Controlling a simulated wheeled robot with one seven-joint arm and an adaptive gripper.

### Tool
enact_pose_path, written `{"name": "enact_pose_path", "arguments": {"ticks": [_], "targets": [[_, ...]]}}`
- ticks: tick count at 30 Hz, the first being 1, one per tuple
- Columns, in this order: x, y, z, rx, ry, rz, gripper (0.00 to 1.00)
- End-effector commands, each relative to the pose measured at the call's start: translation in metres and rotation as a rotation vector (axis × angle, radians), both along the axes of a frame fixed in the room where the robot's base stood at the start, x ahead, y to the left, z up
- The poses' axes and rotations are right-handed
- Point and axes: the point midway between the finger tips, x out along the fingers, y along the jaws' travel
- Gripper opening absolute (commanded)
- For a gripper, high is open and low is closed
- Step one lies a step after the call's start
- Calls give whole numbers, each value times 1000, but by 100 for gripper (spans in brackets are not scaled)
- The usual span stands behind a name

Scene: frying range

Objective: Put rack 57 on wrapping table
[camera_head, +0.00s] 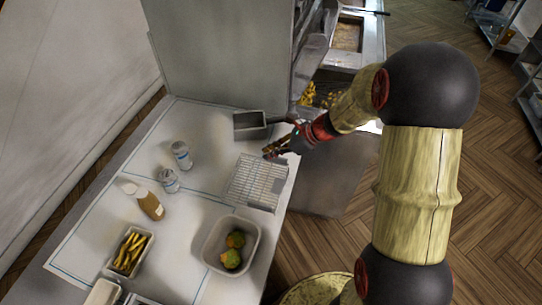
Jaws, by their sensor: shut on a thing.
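A wire rack (252,184) is at the right edge of a pale table (192,212), which I take to be the wrapping table. It looks level and lies on or just above the table top; I cannot tell if it touches. No number is readable on the rack. My gripper (272,152) is at the rack's far right corner, shut on the rack's edge. The fingertips are small and dark here, so the exact grip is hard to see.
A grey metal bin (250,120) stands just behind the rack. A white tub with round green-orange items (232,246) is close in front. A tall panel rises behind.

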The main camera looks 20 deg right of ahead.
Motion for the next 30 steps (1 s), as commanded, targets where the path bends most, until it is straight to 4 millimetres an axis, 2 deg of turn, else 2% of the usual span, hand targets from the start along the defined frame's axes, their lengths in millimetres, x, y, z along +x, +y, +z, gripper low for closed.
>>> {"name": "enact_pose_path", "arguments": {"ticks": [2, 11, 12, 21, 30], "targets": [[1, 0, -7, 0, -2, -1, 0], [1, 0, -8, 0, -3, -1, 0], [1, -1, -8, 0, -2, -1, 8], [1, 0, -8, 0, -2, -1, 25], [1, -1, -7, 0, -2, -1, 25]]}}
